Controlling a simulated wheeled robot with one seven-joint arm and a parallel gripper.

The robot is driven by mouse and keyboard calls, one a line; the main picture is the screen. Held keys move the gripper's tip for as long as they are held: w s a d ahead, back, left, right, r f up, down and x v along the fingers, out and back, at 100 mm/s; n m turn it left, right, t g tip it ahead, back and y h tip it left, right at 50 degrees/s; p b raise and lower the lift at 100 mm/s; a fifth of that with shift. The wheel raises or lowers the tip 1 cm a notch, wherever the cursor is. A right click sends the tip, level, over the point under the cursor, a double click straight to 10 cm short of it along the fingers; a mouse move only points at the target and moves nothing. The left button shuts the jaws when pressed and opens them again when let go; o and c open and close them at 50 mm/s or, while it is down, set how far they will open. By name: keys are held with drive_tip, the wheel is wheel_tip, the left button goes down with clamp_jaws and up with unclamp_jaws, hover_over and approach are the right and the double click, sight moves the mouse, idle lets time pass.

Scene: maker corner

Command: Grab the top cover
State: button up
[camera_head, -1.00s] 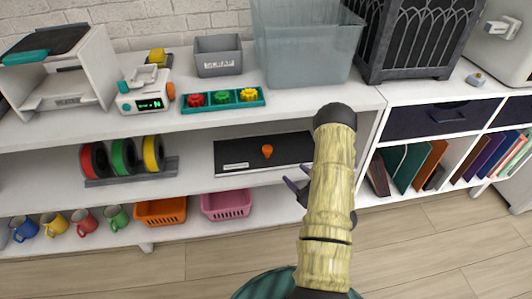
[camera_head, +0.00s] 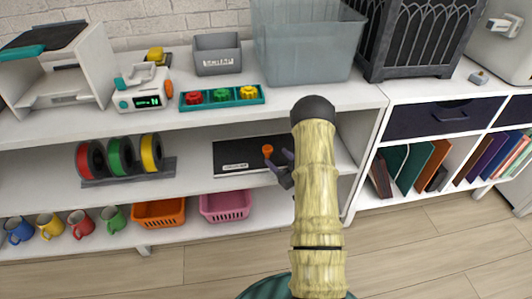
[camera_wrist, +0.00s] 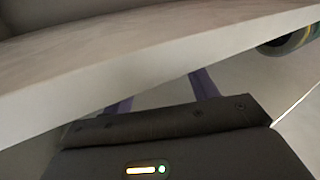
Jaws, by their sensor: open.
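A flat black panel (camera_head: 232,157) with a pale label and an orange knob (camera_head: 267,150) lies on the middle shelf in the head view. It looks like the top cover, but no box below it can be made out. My gripper (camera_head: 280,161) is beside the knob, close to its right, with the arm partly hiding the panel's right end. In the wrist view two purple fingers (camera_wrist: 162,92) stand apart with nothing seen between them. A pale board crosses in front and hides their tips. The knob cannot be seen in the wrist view.
The upper shelf board (camera_head: 330,100) overhangs the panel closely. Filament spools (camera_head: 120,156) stand left on the same shelf. An orange basket (camera_head: 158,213), a pink basket (camera_head: 226,206) and several mugs sit below. A tray of coloured knobs (camera_head: 222,108) is on top.

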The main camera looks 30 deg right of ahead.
sight(270, 152)
drive_tip(key=w, duration=0.2)
drive_tip(key=w+a+b, duration=0.1)
drive_tip(key=w, duration=0.1)
drive_tip(key=shift+a, duration=0.1)
idle(0.3)
drive_tip(key=c, duration=1.3)
drive_tip(key=shift+o, duration=0.2)
drive_tip(key=shift+r, duration=0.1)
